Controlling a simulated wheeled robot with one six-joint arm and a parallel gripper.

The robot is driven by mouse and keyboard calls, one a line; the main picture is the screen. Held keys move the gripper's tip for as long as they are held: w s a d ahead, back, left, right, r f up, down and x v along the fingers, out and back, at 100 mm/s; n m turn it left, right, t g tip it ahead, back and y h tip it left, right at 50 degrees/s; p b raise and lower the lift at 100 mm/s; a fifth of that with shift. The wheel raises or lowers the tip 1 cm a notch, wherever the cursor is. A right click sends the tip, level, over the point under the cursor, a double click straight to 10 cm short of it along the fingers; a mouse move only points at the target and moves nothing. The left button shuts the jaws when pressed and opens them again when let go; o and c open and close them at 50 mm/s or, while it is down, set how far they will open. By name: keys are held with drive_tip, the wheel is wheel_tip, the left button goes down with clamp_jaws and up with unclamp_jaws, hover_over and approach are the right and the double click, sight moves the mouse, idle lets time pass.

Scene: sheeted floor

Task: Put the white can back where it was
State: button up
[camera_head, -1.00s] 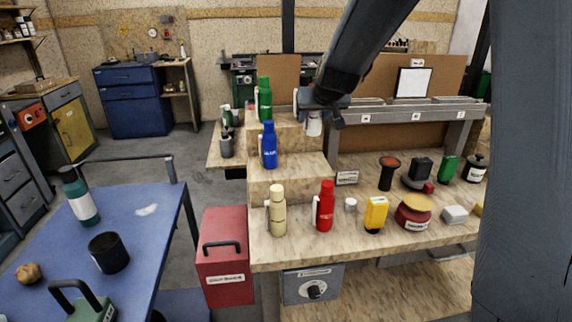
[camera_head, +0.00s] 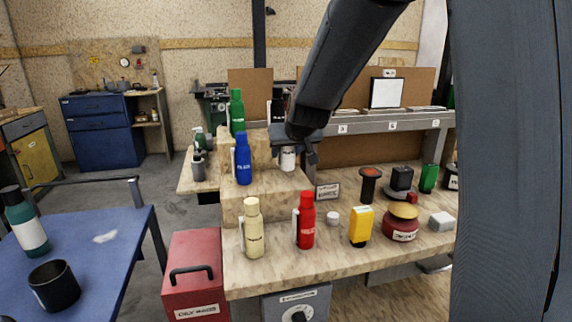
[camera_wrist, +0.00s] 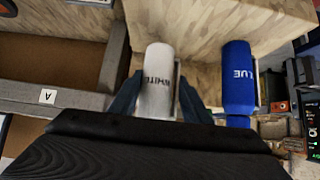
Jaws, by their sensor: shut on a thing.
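My gripper (camera_head: 290,160) is shut on the white can (camera_head: 288,158). The blue bottle also shows in the wrist view (camera_wrist: 238,75), a short gap from the right finger. I cannot tell whether the can's base touches the step. The green bottle (camera_head: 237,112) stands on the top step.
A cream bottle (camera_head: 253,228) and a red bottle (camera_head: 306,220) stand on lower surfaces in front. A blue table (camera_head: 100,222) is at left.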

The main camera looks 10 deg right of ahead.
drive_tip(key=shift+f+b, duration=1)
drive_tip(key=shift+f, duration=0.25)
drive_tip(key=shift+f, duration=0.2)
drive_tip(key=o, duration=0.7)
drive_tip(key=shift+r, duration=0.15)
drive_tip(key=shift+s+r, duration=0.2)
drive_tip(key=shift+r, duration=0.1)
drive_tip(key=p+v, duration=0.6)
drive_tip(key=v, duration=0.5)
drive_tip(key=shift+s, duration=0.2)
